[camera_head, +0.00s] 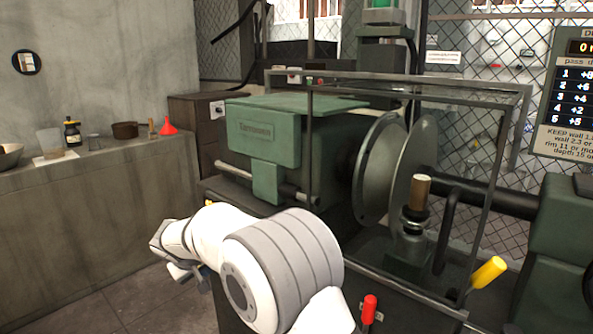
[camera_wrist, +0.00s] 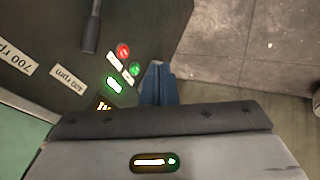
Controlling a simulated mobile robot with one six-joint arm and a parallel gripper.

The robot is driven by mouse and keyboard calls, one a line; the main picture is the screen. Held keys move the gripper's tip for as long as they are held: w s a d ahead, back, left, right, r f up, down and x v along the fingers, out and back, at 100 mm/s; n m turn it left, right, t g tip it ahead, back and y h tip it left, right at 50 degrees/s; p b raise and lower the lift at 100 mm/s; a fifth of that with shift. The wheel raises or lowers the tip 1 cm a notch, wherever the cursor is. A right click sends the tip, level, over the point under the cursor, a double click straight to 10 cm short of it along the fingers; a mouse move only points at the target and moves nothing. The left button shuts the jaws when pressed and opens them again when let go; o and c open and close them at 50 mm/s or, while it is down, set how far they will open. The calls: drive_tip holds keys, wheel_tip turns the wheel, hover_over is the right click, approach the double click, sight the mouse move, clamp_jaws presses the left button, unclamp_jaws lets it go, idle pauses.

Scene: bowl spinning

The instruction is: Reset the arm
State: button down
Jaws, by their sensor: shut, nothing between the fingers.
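My white and grey arm (camera_head: 262,262) reaches in from the bottom of the head view and bends to the left in front of the machine. Its wrist end hangs at the left, above the floor and in front of the machine's left side; the fingers are too small there to read. In the wrist view my gripper (camera_wrist: 158,75) shows as blue fingers close together, with nothing seen between them. They appear beside a panel with a red button (camera_wrist: 123,51) and a green button (camera_wrist: 134,68). I cannot tell whether they touch it.
The green spinning lathe (camera_head: 275,140) with its round metal disc (camera_head: 380,170) fills the middle. A yellow handle (camera_head: 488,271) and a red-topped lever (camera_head: 369,309) stand at the front. A concrete counter (camera_head: 100,170) with a red funnel (camera_head: 168,126) is at left. Floor between is clear.

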drive_tip(key=s+d+r+m+g+p, duration=0.1)
drive_tip(key=s+d+r+p, duration=0.3)
drive_tip(key=d+r, duration=0.4)
drive_tip(key=s+d+r+m+g+p, duration=0.1)
drive_tip(key=s+d+r+m+p, duration=0.25)
drive_tip(key=d, duration=0.65)
drive_tip(key=s+d+r+g+p, duration=0.1)
drive_tip(key=s+d+r+p, duration=0.3)
drive_tip(key=d+r, duration=0.5)
drive_tip(key=s+d+r+m+p, duration=0.1)
drive_tip(key=s+d+r+p, duration=0.1)
drive_tip(key=s, duration=0.4)
drive_tip(key=s+d+r+m+g+p, duration=0.1)
drive_tip(key=s+d+r+p, duration=0.1)
drive_tip(key=s+d+p, duration=0.3)
drive_tip(key=s+d+r+m+p, duration=0.1)
drive_tip(key=s+d+r+p, duration=0.2)
drive_tip(key=s, duration=0.5)
drive_tip(key=shift+s+d+y+p, duration=0.35)
drive_tip(key=shift+d+p, duration=0.15)
drive_tip(key=shift+d, duration=0.3)
drive_tip(key=shift+d+m, duration=0.1)
drive_tip(key=shift+m, duration=0.15)
